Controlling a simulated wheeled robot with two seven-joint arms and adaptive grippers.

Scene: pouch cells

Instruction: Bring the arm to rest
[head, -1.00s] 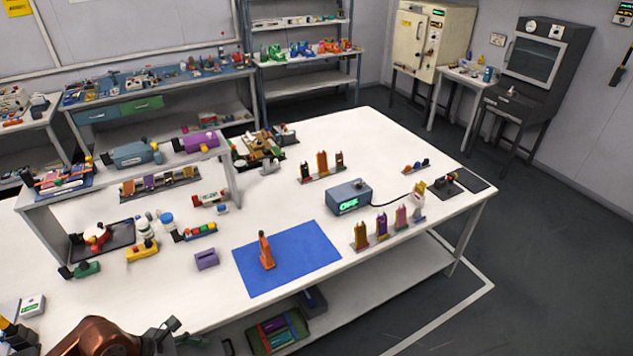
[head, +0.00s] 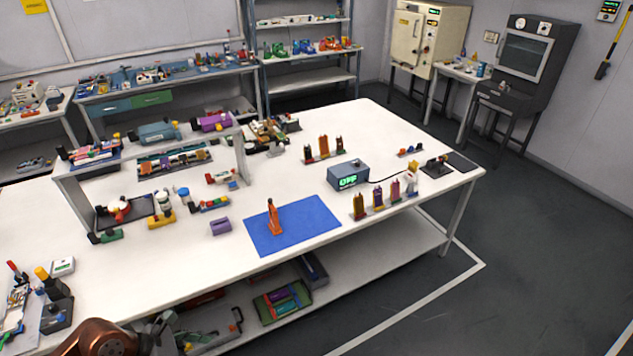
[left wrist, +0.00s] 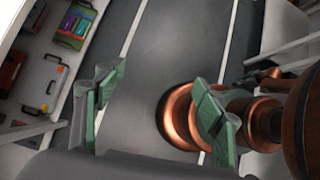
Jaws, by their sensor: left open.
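My left gripper (left wrist: 160,85) shows in the left wrist view with its two green-padded fingers wide apart and nothing between them. Floor and copper-coloured parts of my own body lie behind it. In the head view my copper arm link is at the bottom left edge, off the front of the table, and the fingers cannot be made out there. An orange pouch cell (head: 274,218) stands upright on the blue mat (head: 310,215), apart from my arm. My right gripper is in neither view.
The white table (head: 165,268) holds a grey meter (head: 348,175) with a lit green display, several coloured cells in racks (head: 378,197), and a purple block (head: 220,226). A lower shelf (head: 350,258) carries a tray of coloured items (head: 283,301). Open floor lies right of the table.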

